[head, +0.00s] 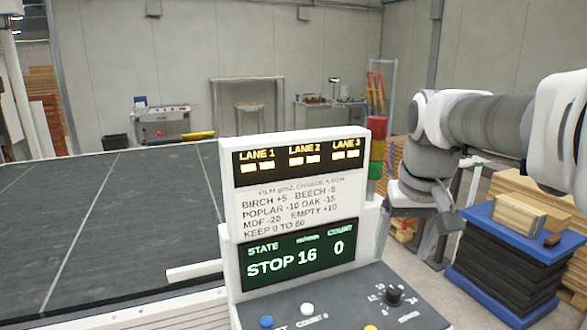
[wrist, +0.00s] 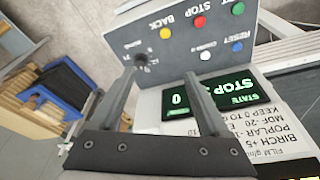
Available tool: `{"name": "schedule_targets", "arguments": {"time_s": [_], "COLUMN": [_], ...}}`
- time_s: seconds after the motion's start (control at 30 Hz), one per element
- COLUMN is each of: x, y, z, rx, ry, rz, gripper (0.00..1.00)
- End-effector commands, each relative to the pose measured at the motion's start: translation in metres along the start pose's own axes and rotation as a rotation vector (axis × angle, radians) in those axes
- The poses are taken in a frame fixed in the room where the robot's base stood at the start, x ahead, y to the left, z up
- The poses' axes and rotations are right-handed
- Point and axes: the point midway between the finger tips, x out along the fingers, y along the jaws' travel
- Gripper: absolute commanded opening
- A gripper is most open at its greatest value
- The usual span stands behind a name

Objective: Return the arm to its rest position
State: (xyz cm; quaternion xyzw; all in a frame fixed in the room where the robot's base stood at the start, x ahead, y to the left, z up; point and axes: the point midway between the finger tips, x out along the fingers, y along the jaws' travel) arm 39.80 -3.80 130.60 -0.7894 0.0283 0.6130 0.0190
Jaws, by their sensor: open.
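My arm (head: 485,122) reaches in from the right edge in the head view and bends down at the wrist, to the right of the control panel. In the wrist view my gripper (wrist: 160,76) has its two fingers spread apart with nothing between them. Beyond the fingers lie the control panel (wrist: 183,48) and its lit display, upside down in that view. In the head view the fingertips cannot be made out clearly against the clutter behind them.
The display board (head: 292,205) reads STOP 16 and COUNT 0. The panel carries a black knob (head: 394,296) and coloured buttons. A dark conveyor bed (head: 110,215) lies left. A signal tower (head: 377,148) rises behind the board.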

Motion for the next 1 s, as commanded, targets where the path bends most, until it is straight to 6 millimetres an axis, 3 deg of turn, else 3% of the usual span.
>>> {"name": "schedule_targets", "arguments": {"time_s": [0.27,0.6,0.8,1.0], "x": [-0.006,0.010,0.020,0.022], "y": [-0.015,-0.025,-0.028,-0.028], "z": [0.067,0.140,0.161,0.165], "rx": [-0.026,-0.054,-0.061,-0.062], "ry": [0.098,0.205,0.238,0.242], "rz": [-0.009,-0.023,-0.028,-0.029], "gripper": [0.79,0.79,0.79,0.79]}}
